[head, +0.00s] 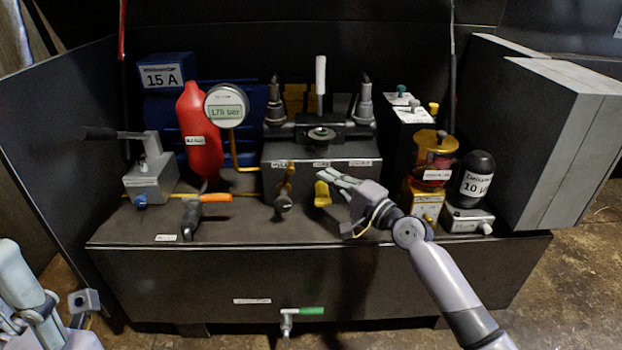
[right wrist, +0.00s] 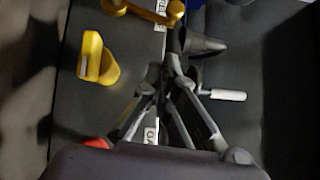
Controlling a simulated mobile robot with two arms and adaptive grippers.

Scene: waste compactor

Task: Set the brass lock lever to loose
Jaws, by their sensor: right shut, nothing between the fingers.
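The brass lever (head: 286,178) is on the front of the dark valve block (head: 275,153), below a small white label at its left. I take it for the lock lever; it also shows at the top edge of the right wrist view (right wrist: 145,11). My right gripper (head: 328,181) is shut and empty, to the right of this lever and apart from it, by the block's front. The shut fingers also show in the right wrist view (right wrist: 178,65). My left gripper (head: 82,308) is low at the left, away from the bench; its jaws are unclear.
A yellow knob (head: 322,194) sits close to my right fingertips. A white-handled lever (head: 320,76) stands on the block. A red cylinder (head: 199,135) and round gauge (head: 227,106) are left of it. The bench's front strip is mostly clear.

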